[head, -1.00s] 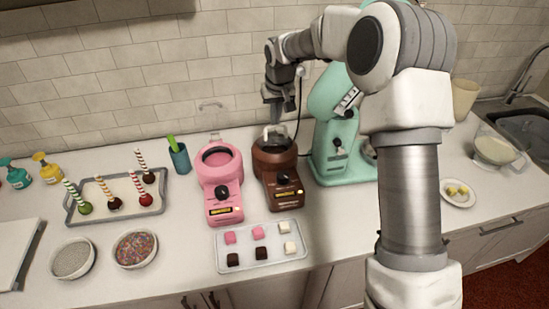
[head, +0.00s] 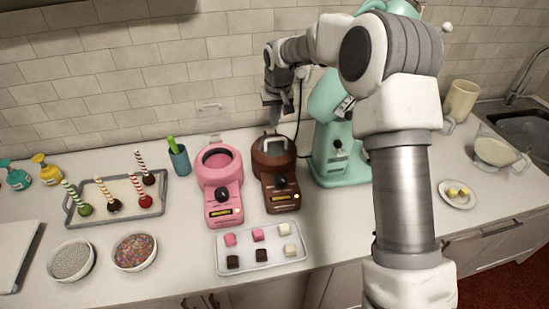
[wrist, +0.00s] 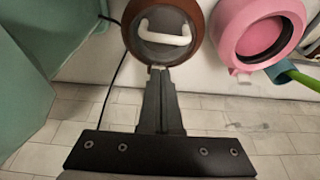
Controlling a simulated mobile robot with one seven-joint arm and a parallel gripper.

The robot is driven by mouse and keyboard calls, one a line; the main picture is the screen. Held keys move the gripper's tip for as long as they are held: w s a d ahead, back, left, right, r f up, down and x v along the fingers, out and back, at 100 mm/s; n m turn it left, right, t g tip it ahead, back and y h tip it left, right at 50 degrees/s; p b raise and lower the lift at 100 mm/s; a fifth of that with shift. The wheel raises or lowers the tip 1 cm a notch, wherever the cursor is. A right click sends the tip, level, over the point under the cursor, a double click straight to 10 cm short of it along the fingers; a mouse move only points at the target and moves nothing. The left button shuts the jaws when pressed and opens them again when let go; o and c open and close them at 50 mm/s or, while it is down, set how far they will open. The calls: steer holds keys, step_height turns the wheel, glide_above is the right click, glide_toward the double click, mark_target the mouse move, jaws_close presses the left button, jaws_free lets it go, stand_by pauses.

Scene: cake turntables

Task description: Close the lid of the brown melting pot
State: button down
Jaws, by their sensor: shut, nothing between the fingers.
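The brown melting pot (head: 281,195) stands on the counter, with a round rim and a dark knob on its front. Its clear lid with a pale handle (head: 270,145) lies over the opening. I cannot tell whether it is fully seated. In the wrist view the lid's white handle (wrist: 166,38) shows inside the brown rim (wrist: 129,32). My gripper (head: 272,120) is shut and empty, just behind and above the pot. In the wrist view its fingertips (wrist: 157,69) are together near the pot's rim; contact cannot be told.
A pink melting pot (head: 222,193) stands close on the left, its opening uncovered. A mint stand mixer (head: 338,152) is close on the right. A tray of coloured squares (head: 261,266) lies in front. The tiled wall is close behind, with a black cord near my gripper.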

step_height(320, 180, up, 6)
steer(key=p, duration=0.4)
stand_by(0.5)
steer(key=s+d+r+t+h, duration=0.1)
steer(key=s+d+r, duration=0.3)
steer(key=s+r, duration=0.4)
steer(key=s+d+r, duration=0.4)
steer(key=s+r, duration=0.2)
steer(key=s, duration=0.4)
steer(key=s+d+f+m, duration=0.1)
steer(key=s+d, duration=0.1)
steer(key=s, duration=0.9)
steer(key=s+d+f+m+t+b, duration=0.1)
steer(key=s+d+f, duration=0.1)
steer(key=s, duration=0.9)
steer(key=shift+d, duration=0.55)
